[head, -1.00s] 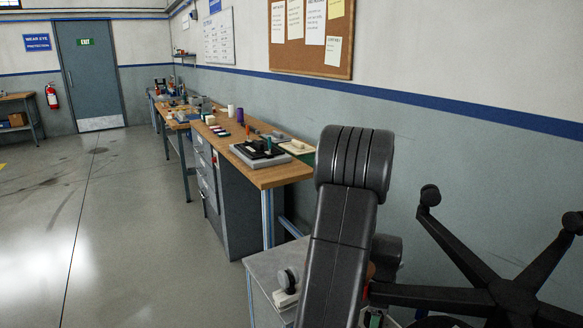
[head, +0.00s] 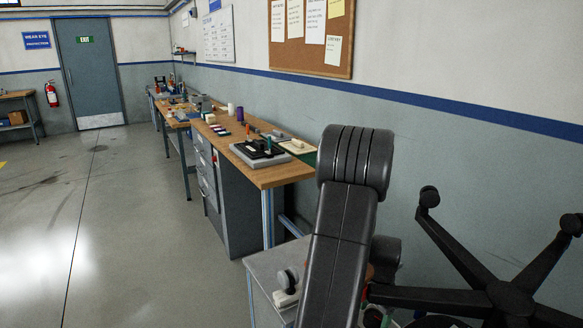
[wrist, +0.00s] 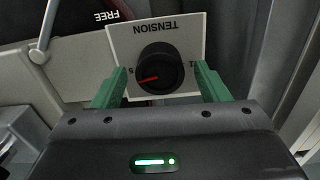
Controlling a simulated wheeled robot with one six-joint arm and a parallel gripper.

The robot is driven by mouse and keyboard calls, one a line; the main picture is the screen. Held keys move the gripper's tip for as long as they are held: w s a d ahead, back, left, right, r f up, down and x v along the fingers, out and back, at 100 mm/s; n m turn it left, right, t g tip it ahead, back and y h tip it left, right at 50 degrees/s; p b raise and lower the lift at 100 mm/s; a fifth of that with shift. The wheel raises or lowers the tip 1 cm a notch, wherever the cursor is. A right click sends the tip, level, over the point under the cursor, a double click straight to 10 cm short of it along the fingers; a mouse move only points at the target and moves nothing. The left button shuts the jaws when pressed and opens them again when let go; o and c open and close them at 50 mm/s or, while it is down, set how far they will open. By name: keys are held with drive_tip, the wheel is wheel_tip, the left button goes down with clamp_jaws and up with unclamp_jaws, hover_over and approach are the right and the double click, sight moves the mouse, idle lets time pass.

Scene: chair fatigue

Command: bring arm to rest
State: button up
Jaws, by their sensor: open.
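My gripper (wrist: 159,88) shows in the wrist view with its two green fingers spread apart. Between and just beyond the fingertips is a black round knob (wrist: 160,66) with a red pointer, on a white plate (wrist: 190,30) marked "TENSION", which appears upside down. The fingers stand on either side of the knob, and nothing is held; I cannot tell whether they touch the plate. In the head view my dark arm rises in front, and my gripper is hidden behind it.
An upturned black chair base (head: 515,295) stands at the right, close to my arm. A wooden workbench (head: 285,175) with tools runs along the wall. A grey low stand (head: 265,262) is near my arm. The floor (head: 110,220) at left is clear.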

drive_tip(key=n+p, duration=0.1)
drive_tip(key=n, duration=0.6)
drive_tip(key=shift+p, duration=0.35)
